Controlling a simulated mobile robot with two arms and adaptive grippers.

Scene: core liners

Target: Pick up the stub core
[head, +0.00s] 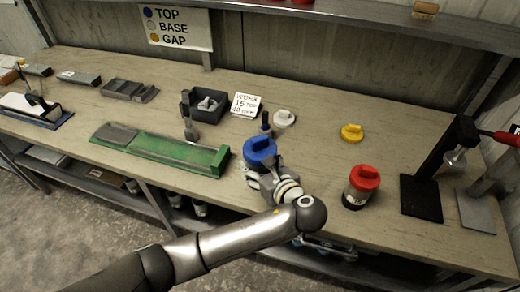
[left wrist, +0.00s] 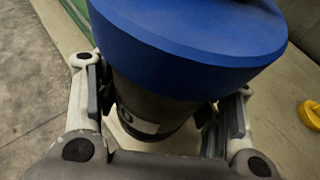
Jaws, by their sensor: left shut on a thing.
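The stub core, a short dark grey cylinder with a wide blue cap (head: 260,149), is near the middle of the bench in the head view. In the left wrist view, its blue cap (left wrist: 190,35) fills the top and its dark body (left wrist: 150,100) shows below, with a pale label. My left gripper (head: 268,179) is shut on the body below the cap, one finger on each side. The arm hides the core's lower end in the head view, so I cannot tell whether it touches the bench. My right gripper is not in view.
A red-capped dark jar (head: 361,187) stands right of my gripper. A green trough (head: 160,149) lies left. Behind are a white cap (head: 284,118), a yellow cap (head: 352,133), a dark bin (head: 206,104) and a card (head: 245,104). A black stand (head: 421,197) is at right.

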